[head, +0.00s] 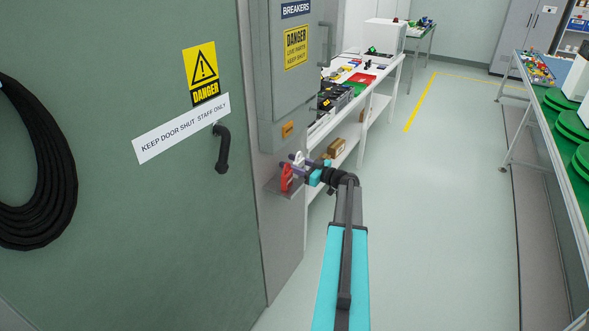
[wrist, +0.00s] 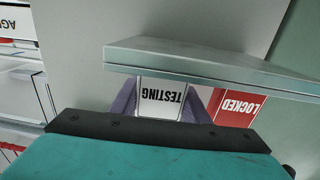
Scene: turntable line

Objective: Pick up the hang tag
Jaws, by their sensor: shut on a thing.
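A white hang tag (wrist: 161,98) with the word TESTING, upside down in the wrist view, sits between the purple fingers of my gripper (wrist: 160,106). My gripper is shut on it. A red tag (wrist: 238,106) reading LOCKED is just right of the fingers. In the head view the red tag (head: 287,178) shows at the lower front of the grey breaker cabinet (head: 285,90), with my gripper (head: 298,162) beside it. The white tag is small there. A flat grey ledge (wrist: 200,63) crosses the wrist view and hides part of both tags.
A green door (head: 120,220) with a dark handle (head: 222,150) and a black hose coil (head: 45,190) are on the left. A white workbench (head: 384,72) with parts stands behind the cabinet. A green-topped line (head: 548,100) runs along the right. The floor between is clear.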

